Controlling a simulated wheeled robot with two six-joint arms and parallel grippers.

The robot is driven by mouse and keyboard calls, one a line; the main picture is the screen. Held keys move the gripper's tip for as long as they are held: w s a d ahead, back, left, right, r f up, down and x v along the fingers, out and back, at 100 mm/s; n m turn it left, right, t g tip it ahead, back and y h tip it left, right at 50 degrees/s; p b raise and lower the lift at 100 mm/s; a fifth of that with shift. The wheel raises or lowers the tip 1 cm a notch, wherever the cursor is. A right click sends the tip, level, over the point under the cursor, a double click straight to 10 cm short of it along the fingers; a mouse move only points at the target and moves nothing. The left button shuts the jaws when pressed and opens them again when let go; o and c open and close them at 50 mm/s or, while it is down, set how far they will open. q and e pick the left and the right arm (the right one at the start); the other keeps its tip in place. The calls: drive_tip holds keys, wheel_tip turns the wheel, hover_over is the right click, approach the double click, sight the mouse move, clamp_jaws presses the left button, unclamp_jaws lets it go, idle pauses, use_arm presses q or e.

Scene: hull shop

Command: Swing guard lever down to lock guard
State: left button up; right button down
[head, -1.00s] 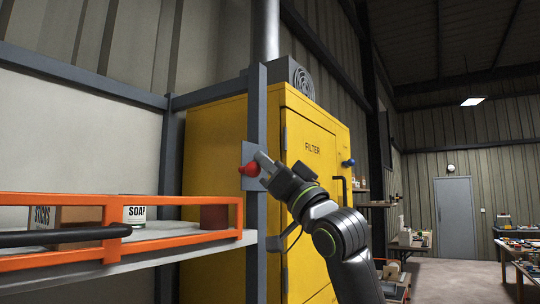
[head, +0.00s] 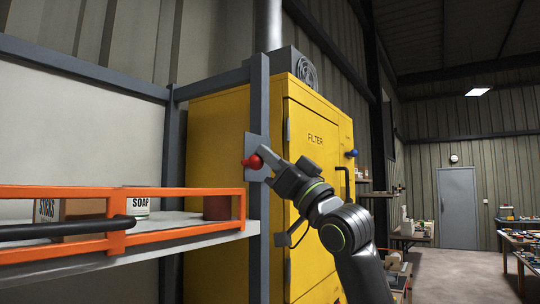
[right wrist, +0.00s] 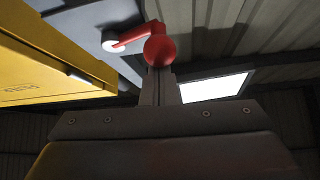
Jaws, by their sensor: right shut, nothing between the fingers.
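The guard lever is red with a ball knob (head: 252,162). It sits on a grey plate (head: 263,172) on the shelf's upright post. In the right wrist view its arm (right wrist: 132,37) runs sideways from a pale pivot to the red ball (right wrist: 160,50). My right gripper (head: 266,154) is shut and empty, its tips right at the knob; I cannot tell whether they touch. In the right wrist view the shut fingers (right wrist: 160,84) point at the ball, which shows just past their tips. The orange guard (head: 180,191) lies across the shelf front. My left gripper is out of view.
A yellow filter cabinet (head: 318,185) stands close behind the post. A soap tub (head: 138,205), a sticks box (head: 70,208) and a dark red can (head: 217,207) stand on the shelf behind the guard. A black bar (head: 65,230) runs along the guard. Open floor lies right.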

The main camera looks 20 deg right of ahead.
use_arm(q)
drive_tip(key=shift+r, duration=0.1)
use_arm(e)
drive_tip(key=shift+f+n, duration=0.1)
drive_tip(key=shift+n, duration=0.2)
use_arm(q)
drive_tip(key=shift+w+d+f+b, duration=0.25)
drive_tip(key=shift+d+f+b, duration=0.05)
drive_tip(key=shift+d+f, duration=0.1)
use_arm(e)
drive_tip(key=shift+w+d+f+n+g+y, duration=0.25)
drive_tip(key=shift+d+f+n+g+y, duration=0.1)
drive_tip(key=shift+f+n+y, duration=0.3)
drive_tip(key=shift+w+d+f+n+g+y, duration=0.25)
drive_tip(key=shift+f+n+g+y, duration=0.15)
drive_tip(key=shift+f+n, duration=0.3)
drive_tip(key=shift+d+f, duration=0.1)
drive_tip(key=shift+f, duration=0.05)
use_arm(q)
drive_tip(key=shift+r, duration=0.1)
